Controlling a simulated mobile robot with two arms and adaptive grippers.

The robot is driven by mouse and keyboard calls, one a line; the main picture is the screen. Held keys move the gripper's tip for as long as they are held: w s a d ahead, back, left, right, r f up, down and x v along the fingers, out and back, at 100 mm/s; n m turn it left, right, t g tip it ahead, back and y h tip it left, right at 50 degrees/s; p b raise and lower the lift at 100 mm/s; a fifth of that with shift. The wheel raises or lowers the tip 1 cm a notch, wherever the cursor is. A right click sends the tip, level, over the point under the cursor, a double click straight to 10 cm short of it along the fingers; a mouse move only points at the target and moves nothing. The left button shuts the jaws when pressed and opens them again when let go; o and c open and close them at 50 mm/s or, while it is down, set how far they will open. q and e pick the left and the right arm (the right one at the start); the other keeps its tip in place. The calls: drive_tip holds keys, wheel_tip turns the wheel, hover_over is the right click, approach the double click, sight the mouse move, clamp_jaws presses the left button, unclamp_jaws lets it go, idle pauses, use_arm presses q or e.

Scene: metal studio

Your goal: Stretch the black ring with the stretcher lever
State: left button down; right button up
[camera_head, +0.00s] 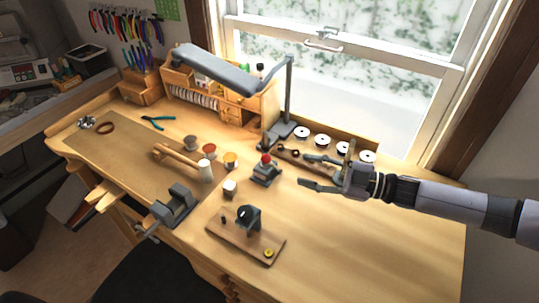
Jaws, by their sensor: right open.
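My right gripper (307,171) reaches in from the right over the bench. Its fingers are spread and nothing shows between them. Just left of its fingertips stands a small grey device with a red ball knob (265,158), which may be the stretcher lever. On a wooden board (229,234) nearer the front stands a dark grey block with a round black face (248,213); a small yellow disc lies at the board's right end. I cannot tell for sure which thing is the black ring. Small dark rings (295,153) lie on a strip behind the gripper. My left gripper is not in view.
A lamp (283,131) stands behind the red-knobbed device. White discs (302,133) line the back edge by the window. A vise (176,206) sits at the front edge; a mallet (178,158) and small pots (230,160) are on the left. The bench's front right is clear.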

sight(268, 161)
drive_tip(key=p+x, duration=0.2)
drive_tip(key=x, duration=0.8)
drive_tip(key=shift+w+a+p, duration=0.25)
drive_tip(key=shift+a+p, duration=0.05)
drive_tip(key=shift+p, duration=0.1)
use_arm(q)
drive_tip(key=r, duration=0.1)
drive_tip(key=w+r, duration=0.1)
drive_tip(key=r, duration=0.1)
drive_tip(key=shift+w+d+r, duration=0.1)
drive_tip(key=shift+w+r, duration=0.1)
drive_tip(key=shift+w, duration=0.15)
use_arm(e)
drive_tip(key=shift+f, duration=0.1)
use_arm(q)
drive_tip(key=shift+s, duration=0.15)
use_arm(e)
drive_tip(key=shift+c, duration=0.5)
clamp_jaws()
